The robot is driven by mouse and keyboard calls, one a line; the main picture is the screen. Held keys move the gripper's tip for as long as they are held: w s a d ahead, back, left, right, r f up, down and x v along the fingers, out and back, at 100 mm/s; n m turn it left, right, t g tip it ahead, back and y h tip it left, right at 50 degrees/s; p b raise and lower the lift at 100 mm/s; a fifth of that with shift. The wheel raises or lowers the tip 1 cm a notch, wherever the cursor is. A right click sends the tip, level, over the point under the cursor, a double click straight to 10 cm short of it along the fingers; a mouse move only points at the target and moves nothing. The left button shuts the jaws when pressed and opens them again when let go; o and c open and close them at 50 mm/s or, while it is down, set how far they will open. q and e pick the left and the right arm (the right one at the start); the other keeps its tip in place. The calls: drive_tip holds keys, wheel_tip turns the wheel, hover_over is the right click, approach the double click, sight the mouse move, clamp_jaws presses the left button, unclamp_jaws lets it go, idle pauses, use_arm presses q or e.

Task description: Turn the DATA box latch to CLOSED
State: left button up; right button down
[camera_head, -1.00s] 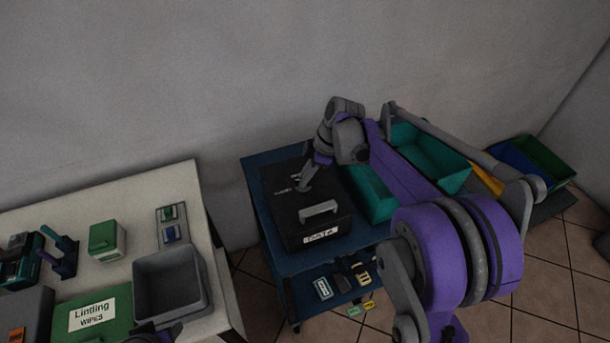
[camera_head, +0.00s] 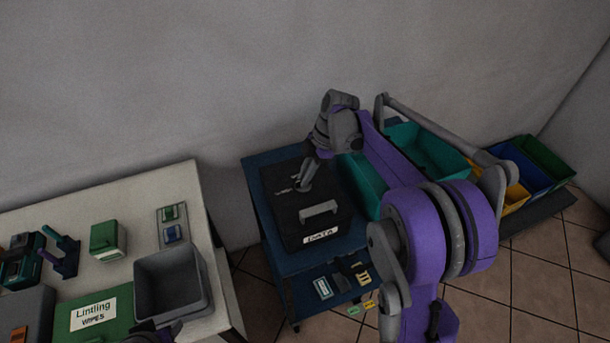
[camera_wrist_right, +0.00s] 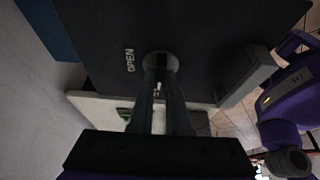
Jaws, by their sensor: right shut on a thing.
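The black DATA box (camera_head: 335,215) stands on the blue cart at the centre of the head view, with a grey handle (camera_head: 318,209) and a white DATA label on its front part. My right gripper (camera_head: 304,187) reaches down onto the far part of its lid. In the right wrist view my right gripper (camera_wrist_right: 160,72) is shut on the round latch knob (camera_wrist_right: 160,57), whose pointer is mostly hidden by the fingers. The word OPEN (camera_wrist_right: 130,60) shows on the lid beside the knob; the word CLOSED is not readable. My left gripper is not clearly in view.
Teal bins (camera_head: 430,155) stand right of the box, close under my right arm. Blue (camera_head: 520,165) and yellow bins lie farther right. A pale table (camera_head: 130,198) at the left carries a grey tray (camera_head: 172,287) and a Lintling wipes box (camera_head: 93,314). The wall is close behind the cart.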

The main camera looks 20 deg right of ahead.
drive_tip(key=c, duration=0.9)
unclamp_jaws()
drive_tip(key=v, duration=1)
drive_tip(key=shift+d+r+p, duration=0.25)
drive_tip(key=shift+r+p, duration=0.05)
drive_tip(key=shift+r, duration=0.05)
drive_tip(key=s+a+m, duration=0.2)
drive_tip(key=s, duration=0.1)
drive_tip(key=s+a+f+m+t+h, duration=0.1)
drive_tip(key=s+a+m, duration=0.1)
drive_tip(key=s+m, duration=0.1)
drive_tip(key=s+a+f+m+h, duration=0.1)
drive_tip(key=s+a+m, duration=0.2)
drive_tip(key=s, duration=0.1)
drive_tip(key=shift+s+t, duration=0.1)
drive_tip(key=shift+t, duration=0.3)
drive_tip(key=s+a+f+m+t, duration=0.1)
drive_tip(key=s+f+m, duration=0.1)
drive_tip(key=s+m, duration=0.1)
drive_tip(key=s+a+f+m+t+h, duration=0.1)
drive_tip(key=s+f+m, duration=0.2)
drive_tip(key=s, duration=0.2)
drive_tip(key=s+a+f+m+t+h, duration=0.1)
drive_tip(key=s+f+m, duration=0.2)
drive_tip(key=s, duration=0.2)
drive_tip(key=shift+a+f+m, duration=0.25)
drive_tip(key=shift+m, duration=0.05)
